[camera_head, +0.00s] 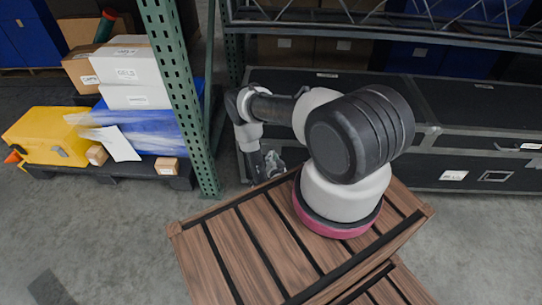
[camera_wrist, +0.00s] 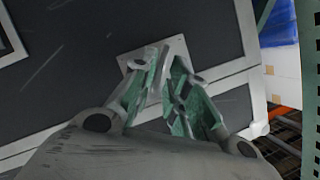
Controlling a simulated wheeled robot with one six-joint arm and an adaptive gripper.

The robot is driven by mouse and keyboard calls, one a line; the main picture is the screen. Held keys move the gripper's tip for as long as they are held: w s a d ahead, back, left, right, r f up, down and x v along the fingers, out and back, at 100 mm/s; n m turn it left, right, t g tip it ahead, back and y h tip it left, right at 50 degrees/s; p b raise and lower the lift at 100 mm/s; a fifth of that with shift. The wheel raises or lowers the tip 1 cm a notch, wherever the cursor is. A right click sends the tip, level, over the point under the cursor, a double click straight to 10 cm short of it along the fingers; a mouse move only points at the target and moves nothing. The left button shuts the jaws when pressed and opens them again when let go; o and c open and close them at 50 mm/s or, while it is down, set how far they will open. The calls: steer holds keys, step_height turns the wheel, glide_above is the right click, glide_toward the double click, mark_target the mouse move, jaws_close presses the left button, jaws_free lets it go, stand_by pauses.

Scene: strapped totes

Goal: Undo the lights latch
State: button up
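A long black case (camera_head: 340,110) with grey edges stands on the floor behind my base. My gripper (camera_head: 262,165) is low at its left end, partly behind my own arm. In the wrist view, a pale square plate (camera_wrist: 128,60) sits on the dark case face (camera_wrist: 75,85), just beyond my gripper (camera_wrist: 168,62). The fingers lean together and their tips overlap the plate's right part. The tips look close together, but whether they grip a latch piece is hidden. I cannot tell which fitting is the lights latch; no label is readable there.
A green rack post (camera_head: 175,95) stands just left of my gripper. A pallet (camera_head: 110,172) with a yellow box (camera_head: 45,135) and white boxes lies left of it. A slatted wooden top (camera_head: 250,245) is in front.

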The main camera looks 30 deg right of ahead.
steer(key=shift+x, duration=1.75)
jaws_close()
steer(key=shift+n, duration=0.3)
steer(key=shift+a+n+g+h, duration=0.1)
steer(key=shift+n+g+h, duration=0.35)
steer(key=shift+n, duration=0.35)
steer(key=shift+n+g+h, duration=0.65)
steer(key=shift+n, duration=0.65)
jaws_free()
